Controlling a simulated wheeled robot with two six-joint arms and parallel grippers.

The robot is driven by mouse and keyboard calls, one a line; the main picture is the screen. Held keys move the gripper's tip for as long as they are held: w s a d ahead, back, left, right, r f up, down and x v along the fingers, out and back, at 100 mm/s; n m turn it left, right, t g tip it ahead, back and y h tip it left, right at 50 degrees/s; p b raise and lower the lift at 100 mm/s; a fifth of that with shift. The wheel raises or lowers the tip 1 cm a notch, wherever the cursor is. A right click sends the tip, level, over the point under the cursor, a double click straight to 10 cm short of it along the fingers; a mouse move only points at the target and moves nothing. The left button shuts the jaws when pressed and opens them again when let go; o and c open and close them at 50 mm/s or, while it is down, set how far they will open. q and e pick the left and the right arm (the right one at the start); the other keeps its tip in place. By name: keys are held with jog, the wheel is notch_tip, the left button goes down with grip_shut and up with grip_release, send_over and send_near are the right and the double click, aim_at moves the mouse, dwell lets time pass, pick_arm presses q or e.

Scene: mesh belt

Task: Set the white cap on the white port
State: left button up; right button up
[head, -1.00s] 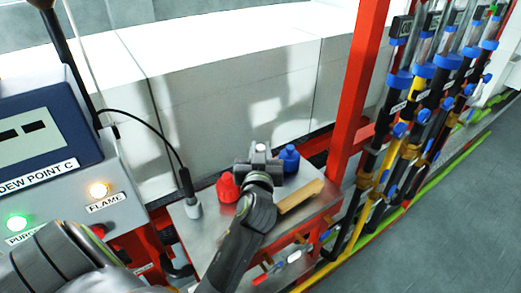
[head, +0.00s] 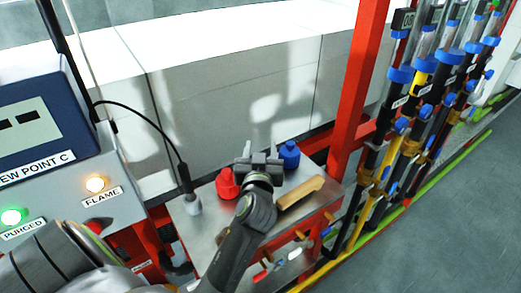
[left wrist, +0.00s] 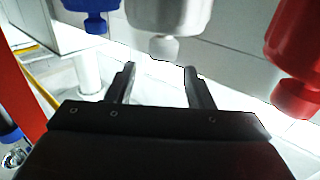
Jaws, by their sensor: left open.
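My left gripper (head: 261,149) is open over the metal shelf, its two fingers apart, between the red cap (head: 227,184) and the blue cap (head: 289,155). In the left wrist view, the white cap (left wrist: 168,17) is beyond the open fingertips (left wrist: 160,70), roughly in line with the gap and apart from them. There the blue cap (left wrist: 92,12) is to its left and the red cap (left wrist: 290,50) to its right. My right gripper is not in view.
The metal shelf (head: 217,226) also holds a wooden-looking bar (head: 300,192) and a cable plug (head: 192,203). A red post (head: 358,85) rises at its right, with upright pipes beyond. A panel with lamps (head: 60,190) stands at the left.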

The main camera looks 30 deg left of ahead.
pick_arm(q)
notch_tip(320, 180, up, 10)
jog(key=p, duration=0.8)
jog(key=shift+p, duration=0.35)
